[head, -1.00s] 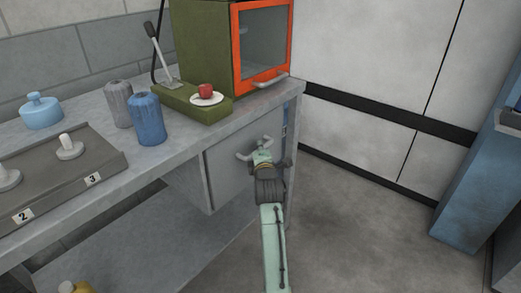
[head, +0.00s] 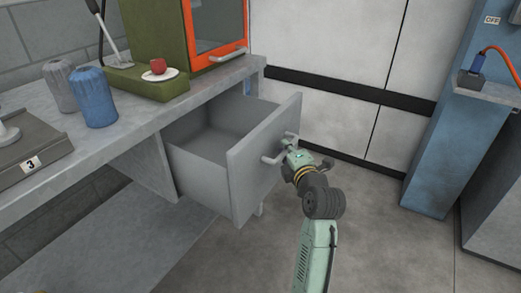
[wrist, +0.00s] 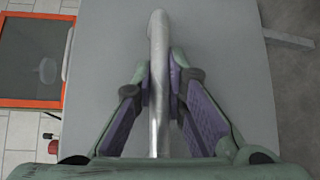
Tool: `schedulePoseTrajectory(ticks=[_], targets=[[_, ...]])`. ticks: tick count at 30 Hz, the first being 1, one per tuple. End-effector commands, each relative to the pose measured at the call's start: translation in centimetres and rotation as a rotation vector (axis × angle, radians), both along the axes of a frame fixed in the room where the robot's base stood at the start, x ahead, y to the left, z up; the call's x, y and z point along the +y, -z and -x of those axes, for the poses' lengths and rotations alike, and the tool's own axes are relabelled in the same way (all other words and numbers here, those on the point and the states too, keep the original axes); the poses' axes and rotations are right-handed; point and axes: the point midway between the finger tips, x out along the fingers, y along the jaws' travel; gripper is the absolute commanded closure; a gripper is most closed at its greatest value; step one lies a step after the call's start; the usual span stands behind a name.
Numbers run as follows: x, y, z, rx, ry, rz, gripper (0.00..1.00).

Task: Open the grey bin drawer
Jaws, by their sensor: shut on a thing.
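The grey bin drawer (head: 240,172) is pulled well out from under the workbench, and its interior shows empty in the head view. Its front panel also fills much of the wrist view (wrist: 225,60). The bar handle (head: 272,159) is on the drawer front. In the wrist view the handle (wrist: 159,80) runs between the two purple-padded fingers. My gripper (head: 289,150) is at the drawer front, shut on the handle; it also shows in the wrist view (wrist: 160,92).
A blue cabinet (head: 433,150) stands at the right. The floor between is clear.

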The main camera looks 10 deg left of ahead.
Motion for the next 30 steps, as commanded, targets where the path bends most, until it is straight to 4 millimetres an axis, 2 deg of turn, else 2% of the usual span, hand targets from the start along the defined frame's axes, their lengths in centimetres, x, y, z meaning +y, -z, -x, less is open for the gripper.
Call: schedulePoseTrajectory(ticks=[1, 3, 9, 15, 25, 26, 30], targets=[[-1.4, 0.5, 0.4, -0.003, 0.004, 0.002, 1.0], [-2.8, 0.4, 0.9, -0.003, 0.003, 0.003, 1.0], [-5.4, 0.2, 1.9, -0.001, 0.001, 0.001, 1.0], [-6.3, 0.0, 2.3, 0.001, -0.001, 0.001, 1.0], [-6.4, -0.1, 2.3, 0.0, -0.001, 0.0, 1.0], [-6.4, -0.1, 2.3, 0.0, -0.001, 0.0, 0.86], [-6.4, -0.1, 2.3, 0.0, -0.001, 0.0, 0.77]])
